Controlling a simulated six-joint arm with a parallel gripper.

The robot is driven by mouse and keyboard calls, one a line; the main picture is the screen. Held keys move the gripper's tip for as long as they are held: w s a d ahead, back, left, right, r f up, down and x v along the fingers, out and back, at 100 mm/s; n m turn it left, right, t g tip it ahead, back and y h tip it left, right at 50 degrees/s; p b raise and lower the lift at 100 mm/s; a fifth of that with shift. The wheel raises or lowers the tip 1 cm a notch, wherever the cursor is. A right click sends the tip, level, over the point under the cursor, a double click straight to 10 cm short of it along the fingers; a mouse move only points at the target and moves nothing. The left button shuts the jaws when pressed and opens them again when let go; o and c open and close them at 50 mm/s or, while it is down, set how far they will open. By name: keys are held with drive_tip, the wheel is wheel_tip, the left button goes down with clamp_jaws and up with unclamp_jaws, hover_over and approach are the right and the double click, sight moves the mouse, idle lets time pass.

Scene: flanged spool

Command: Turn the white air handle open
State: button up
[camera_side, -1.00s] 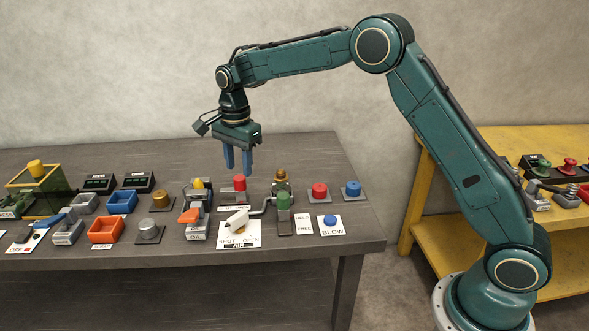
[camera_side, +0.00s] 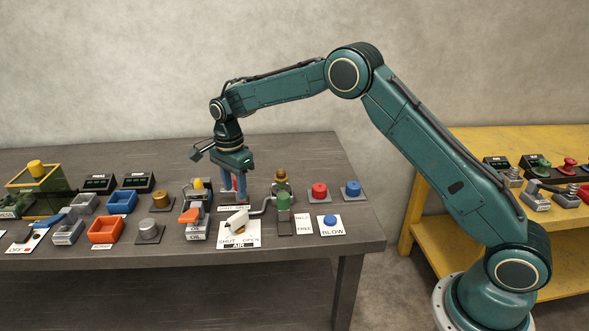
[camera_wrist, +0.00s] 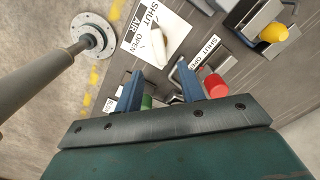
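The white air handle (camera_side: 237,219) sits on a white plate (camera_side: 250,230) marked SHUT, OPEN and AIR near the table's front edge. Its narrow end points down-left, towards the SHUT word. In the wrist view the white handle (camera_wrist: 158,46) lies just beyond the fingertips. My gripper (camera_side: 234,194) is open and empty, pointing down behind and above the handle, apart from it. In the wrist view its two fingers (camera_wrist: 158,82) stand wide apart. In the side view the fingers partly hide a red knob.
The red knob (camera_wrist: 214,86) is close beside one finger, with a second SHUT/OPEN label near it. A bent grey pipe (camera_side: 262,206) and a green cylinder (camera_side: 284,201) stand right of the handle. An orange-topped OIL device (camera_side: 190,216) is to its left.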

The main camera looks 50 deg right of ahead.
sight(238, 214)
wheel_tip(238, 214, down, 10)
drive_tip(key=shift+f, duration=0.2)
idle(0.3)
drive_tip(key=shift+c, duration=0.5)
clamp_jaws()
